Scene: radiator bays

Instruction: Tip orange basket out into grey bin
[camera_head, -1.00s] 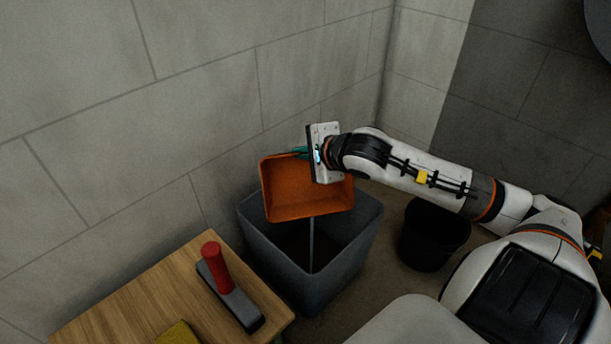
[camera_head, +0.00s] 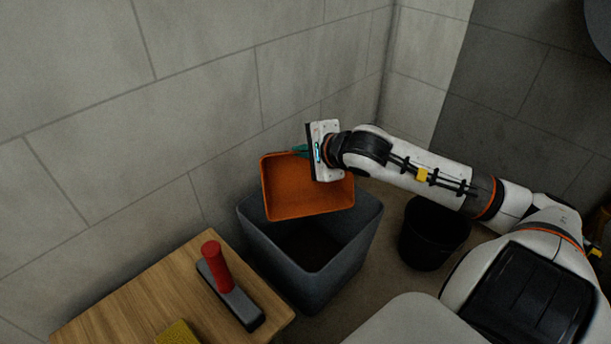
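The orange basket (camera_head: 303,190) is tipped over the grey bin (camera_head: 320,275), its open side facing me and down; its inside looks empty. The grey bin stands on the floor by the wall, with its dark inside partly visible. My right gripper (camera_head: 306,152) is at the basket's upper rim; its teal fingers show only slightly behind the gripper body. The basket hangs from it, so it appears shut on the rim. My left gripper is not in view.
A wooden table (camera_head: 140,300) at the lower left holds a grey block with a red handle (camera_head: 219,268) and a yellow thing (camera_head: 177,334). A black bucket (camera_head: 434,235) stands right of the bin, below my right arm. Tiled walls close in behind.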

